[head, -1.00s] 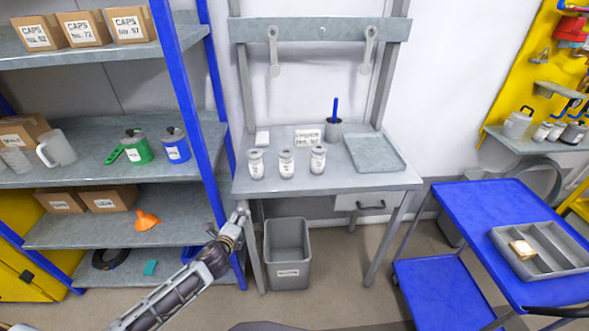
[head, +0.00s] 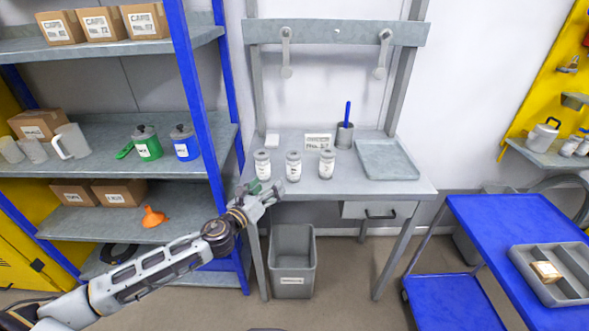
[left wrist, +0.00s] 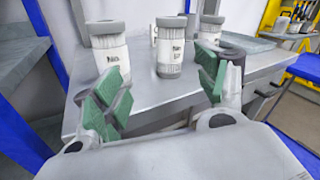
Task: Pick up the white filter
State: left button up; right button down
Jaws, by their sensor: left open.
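A small white block (head: 272,140) lies at the back left of the grey workbench (head: 385,187); I cannot tell for sure that it is the white filter. Three white jars with grey lids stand in front of it: left (head: 262,165), middle (head: 293,167) and right (head: 326,164). My left gripper (head: 268,190) is at the bench's front left edge, just in front of the left jar. In the left wrist view its green-padded fingers (left wrist: 160,88) are spread and empty, with the jars beyond them. My right gripper is out of view.
A label card (head: 318,142), a dark cup with a blue stick (head: 344,134) and a grey tray (head: 388,160) are on the bench. A grey bin (head: 292,262) stands below. A blue-posted shelf (head: 200,110) is close on the left. A blue cart (head: 490,225) stands right.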

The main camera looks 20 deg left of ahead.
pick_arm(q)
jog(key=m, duration=0.1)
jog(key=r+m+h, duration=0.1)
jog(key=m, duration=0.1)
jog(key=d+m+h, duration=0.1)
jog(key=shift+w+r+m, duration=0.1)
jog(key=shift+r+m, duration=0.2)
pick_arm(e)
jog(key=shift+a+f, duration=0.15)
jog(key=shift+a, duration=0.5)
pick_arm(q)
jog(key=shift+w, duration=0.15)
